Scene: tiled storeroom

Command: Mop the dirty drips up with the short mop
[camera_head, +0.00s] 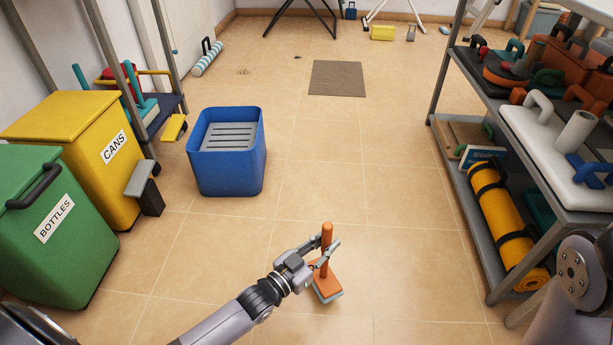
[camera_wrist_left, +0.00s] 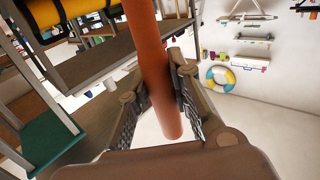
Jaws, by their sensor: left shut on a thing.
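The short mop has an orange upright handle and an orange head (camera_head: 325,281) with a pale grey pad underneath. It stands close to the tiled floor; I cannot tell whether the pad touches it. My left gripper (camera_head: 325,256) is shut on the handle. In the left wrist view the orange handle (camera_wrist_left: 156,70) runs between the two fingers of the left gripper (camera_wrist_left: 160,95). Small dark marks (camera_head: 243,72) lie on the far floor, left of the grey mat, with another dark spot (camera_head: 298,57) nearby; they look like drips. My right gripper is out of view.
A blue bin (camera_head: 228,175) with a slatted insert stands ahead on the left. Green (camera_head: 60,240) and yellow (camera_head: 75,125) bins line the left side. A loaded shelf (camera_head: 450,185) stands on the right. A grey mat (camera_head: 337,78) lies far ahead; the floor between is clear.

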